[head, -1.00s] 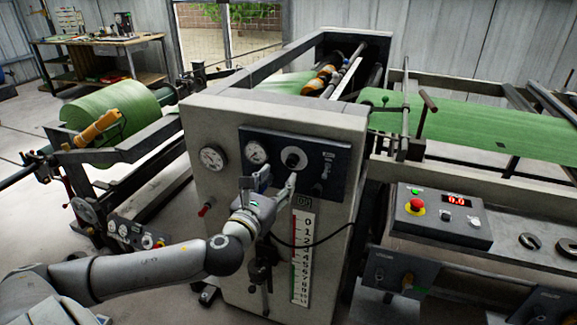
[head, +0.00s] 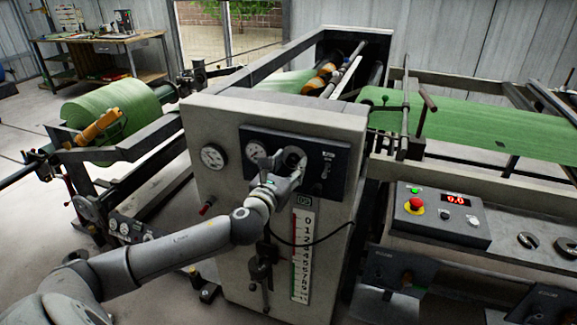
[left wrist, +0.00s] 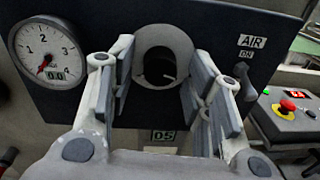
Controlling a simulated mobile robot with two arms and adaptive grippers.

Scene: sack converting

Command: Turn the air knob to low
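A round dial with a dark knob (left wrist: 158,62) and a small white mark sits on the dark panel (head: 335,160). In the head view the dial (head: 294,155) is partly covered by my left gripper (head: 282,165). In the left wrist view my left gripper (left wrist: 163,85) is open, with one finger on each side of the dial's lower part. I cannot tell whether the fingers touch it. An AIR label (left wrist: 253,42) and a small lever (left wrist: 243,78) are to the right of the dial. My right gripper is not in view.
A pressure gauge (left wrist: 46,52) is left of the dial. Another gauge (head: 213,156) is on the machine's front. A numbered scale (head: 302,255) and a hanging cable (head: 320,239) are below. A control box with a red button (head: 416,204) stands to the right.

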